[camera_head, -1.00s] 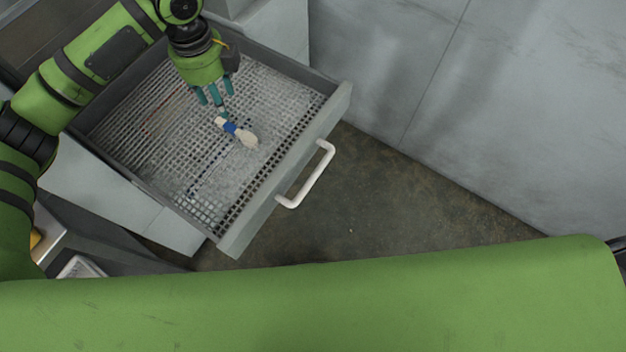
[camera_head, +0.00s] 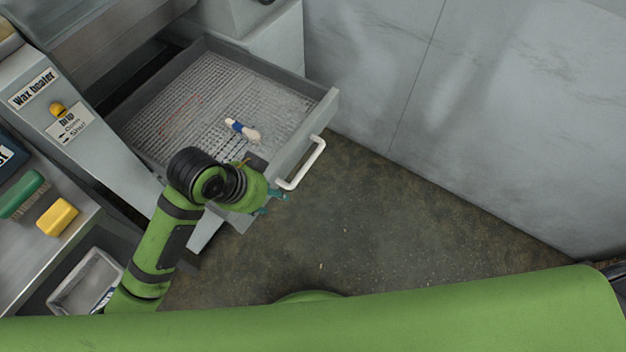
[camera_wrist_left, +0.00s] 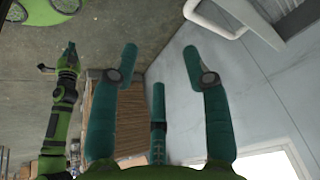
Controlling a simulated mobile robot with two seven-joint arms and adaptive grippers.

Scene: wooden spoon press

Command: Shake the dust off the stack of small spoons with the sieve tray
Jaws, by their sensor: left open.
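The sieve tray (camera_head: 305,128) is a grey drawer with a wire-mesh floor, pulled out, with a white bar handle (camera_head: 306,163) on its front. The stack of small spoons (camera_head: 243,130) lies on the mesh, a pale bundle with a blue band. My left gripper (camera_head: 276,200) is outside the tray's front, just left of and below the handle, with open teal fingers. In the left wrist view its fingers (camera_wrist_left: 163,65) are spread and empty, and the handle (camera_wrist_left: 212,28) is beyond them, apart. My right gripper (camera_wrist_left: 70,55) appears small there; its jaw state is unclear.
A panel labelled "Wax heater" (camera_head: 34,88) with a yellow knob (camera_head: 58,109) stands left. A yellow block (camera_head: 57,217) and green brush-like item (camera_head: 24,194) lie on a side bench. A metal bin (camera_head: 87,283) is below. Floor (camera_head: 370,215) right of the handle is clear.

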